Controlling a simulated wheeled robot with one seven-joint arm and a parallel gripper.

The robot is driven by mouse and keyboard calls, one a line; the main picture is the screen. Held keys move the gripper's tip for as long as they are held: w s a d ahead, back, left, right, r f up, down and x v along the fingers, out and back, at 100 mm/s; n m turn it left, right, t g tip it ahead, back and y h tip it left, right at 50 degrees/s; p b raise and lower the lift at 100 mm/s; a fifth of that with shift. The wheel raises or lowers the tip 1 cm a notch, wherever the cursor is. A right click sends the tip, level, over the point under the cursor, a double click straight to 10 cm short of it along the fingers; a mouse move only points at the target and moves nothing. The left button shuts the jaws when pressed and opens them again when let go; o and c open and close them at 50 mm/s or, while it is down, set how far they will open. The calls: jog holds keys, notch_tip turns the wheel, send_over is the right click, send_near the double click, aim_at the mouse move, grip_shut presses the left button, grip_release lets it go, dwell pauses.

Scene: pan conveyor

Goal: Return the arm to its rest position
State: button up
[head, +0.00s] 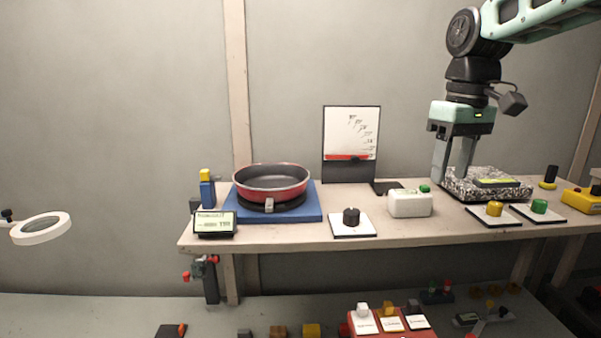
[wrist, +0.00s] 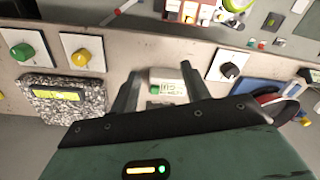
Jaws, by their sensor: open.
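My gripper (head: 454,160) is open and empty in the head view. It points down at the right part of the table, just left of and above a speckled block with a yellow-green display (head: 495,182). In the wrist view my gripper's two fingers (wrist: 152,97) stand apart with nothing held between them. Beyond them shows a white box with a green button (wrist: 168,84). My arm comes in from the top right of the head view.
A red pan (head: 271,182) sits on a blue base (head: 308,212) at the table's left. An upright board (head: 350,133) stands behind. Air above the table's middle is clear.

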jog(key=s+a+f+n+b, duration=0.2)
jog(key=s+a+f, duration=0.9)
jog(key=s, duration=0.1)
jog(key=s+f, duration=0.5)
jog(key=s, duration=0.2)
jog(key=s+a+f+n, duration=0.1)
jog(key=s+f, duration=0.4)
jog(key=s, duration=0.3)
jog(key=shift+a+b, duration=0.3)
jog(key=shift+b, duration=0.05)
jog(key=shift+w+r, duration=0.1)
notch_tip(320, 180, up, 28)
jog(key=m+t+p, duration=0.2)
jog(key=m+t, duration=0.2)
jog(key=m, duration=0.1)
send_over(497, 203)
jog(key=s+d, duration=0.2)
jog(key=s, duration=0.5)
jog(key=shift+y, duration=0.3)
jog(key=p+x, duration=0.1)
jog(key=x, duration=1)
jog(key=p+x, duration=0.1)
jog(key=x, duration=0.5)
jog(key=shift+w+a+r+p, duration=0.15)
jog(key=shift+w+p, duration=0.15)
jog(key=shift+w, duration=0.05)
